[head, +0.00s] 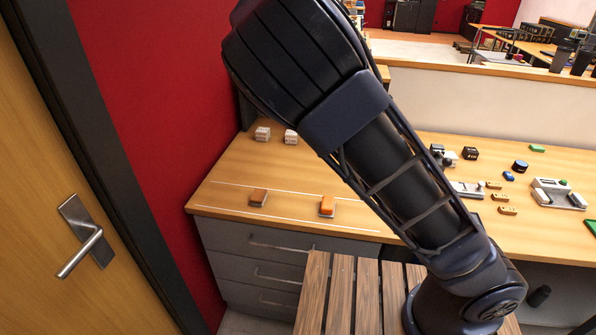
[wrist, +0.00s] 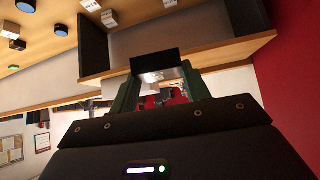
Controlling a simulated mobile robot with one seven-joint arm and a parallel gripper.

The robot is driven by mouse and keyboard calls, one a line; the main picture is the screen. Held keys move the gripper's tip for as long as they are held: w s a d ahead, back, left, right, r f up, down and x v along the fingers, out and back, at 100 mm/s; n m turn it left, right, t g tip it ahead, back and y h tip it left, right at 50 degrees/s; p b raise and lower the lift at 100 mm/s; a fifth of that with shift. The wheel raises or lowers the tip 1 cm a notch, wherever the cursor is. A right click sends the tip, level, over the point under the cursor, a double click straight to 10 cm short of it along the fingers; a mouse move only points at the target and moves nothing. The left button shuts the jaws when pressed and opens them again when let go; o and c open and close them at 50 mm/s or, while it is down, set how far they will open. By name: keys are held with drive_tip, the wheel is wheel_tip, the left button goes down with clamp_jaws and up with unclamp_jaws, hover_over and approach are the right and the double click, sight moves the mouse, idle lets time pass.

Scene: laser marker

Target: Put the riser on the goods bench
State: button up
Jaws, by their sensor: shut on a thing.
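My gripper shows in the wrist view (wrist: 158,88), its two green-sided fingers shut on a small block with a black top and a silver-grey face (wrist: 157,62). This block looks like the riser, though most of it is hidden between the fingers. In the head view my arm crosses the middle of the picture and my gripper is not seen. A long wooden bench (head: 230,199) with grey drawers stands ahead; I cannot tell for sure that it is the goods bench. A slatted wooden surface (head: 340,300) lies in front of it.
Small parts and fixtures (head: 558,194) fill the right part. A red wall (head: 150,110) and door (head: 60,190) bound the left. A shelf (wrist: 190,50) shows beyond my fingers.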

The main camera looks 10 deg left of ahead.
drive_tip(key=s+a+f+n, duration=0.1)
drive_tip(key=s+a, duration=0.5)
drive_tip(key=shift+y, duration=0.4)
drive_tip(key=f, duration=3.8)
drive_tip(key=shift+w+d+f, duration=0.1)
drive_tip(key=shift+w, duration=0.1)
drive_tip(key=shift+f, duration=0.1)
drive_tip(key=o, duration=1.1)
drive_tip(key=shift+c, duration=0.2)
drive_tip(key=v, duration=1.2)
